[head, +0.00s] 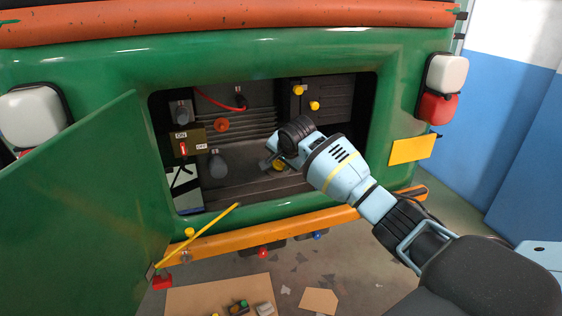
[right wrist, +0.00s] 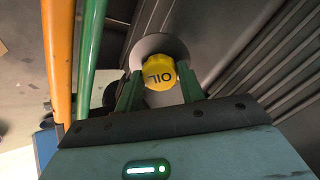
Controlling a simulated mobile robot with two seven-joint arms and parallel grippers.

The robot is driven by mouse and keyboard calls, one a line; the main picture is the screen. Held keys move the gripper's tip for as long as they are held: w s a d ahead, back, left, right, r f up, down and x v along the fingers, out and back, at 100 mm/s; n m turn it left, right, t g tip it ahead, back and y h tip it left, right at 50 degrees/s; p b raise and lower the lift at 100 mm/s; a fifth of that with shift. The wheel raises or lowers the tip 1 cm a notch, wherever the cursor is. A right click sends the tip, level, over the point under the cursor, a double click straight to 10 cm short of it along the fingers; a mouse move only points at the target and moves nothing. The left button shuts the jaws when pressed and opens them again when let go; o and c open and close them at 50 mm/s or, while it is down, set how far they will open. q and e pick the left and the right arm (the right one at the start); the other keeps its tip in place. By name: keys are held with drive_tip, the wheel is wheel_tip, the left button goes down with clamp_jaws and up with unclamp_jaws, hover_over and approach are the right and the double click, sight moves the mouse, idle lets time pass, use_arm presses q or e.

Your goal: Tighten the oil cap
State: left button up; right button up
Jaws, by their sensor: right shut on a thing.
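The yellow oil cap (right wrist: 158,72), marked "OIL", sits on a grey round neck (right wrist: 160,44) in the right wrist view. In the head view the cap (head: 278,167) shows only partly, low in the open engine bay. My right gripper (head: 270,163) reaches into the bay from the right. Its two green-sided fingers (right wrist: 159,88) are on either side of the cap and shut on it. The cap's seating on the neck is partly hidden by the gripper. My left gripper is not in view.
The bay's green door (head: 80,205) hangs open at the left, with a yellow rod (head: 197,235) near it. An ON/OFF switch box (head: 188,143), red cap (head: 222,125) and yellow caps (head: 299,90) are inside the bay. An orange bumper (head: 270,231) runs below the opening.

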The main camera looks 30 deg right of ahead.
drive_tip(key=shift+f+m, duration=0.1)
drive_tip(key=shift+m, duration=0.9)
drive_tip(key=shift+f+m, duration=0.1)
drive_tip(key=shift+m, duration=0.5)
drive_tip(key=o, duration=1)
drive_tip(key=shift+w+d, duration=0.1)
drive_tip(key=shift+c, duration=0.7)
drive_tip(key=v, duration=0.8)
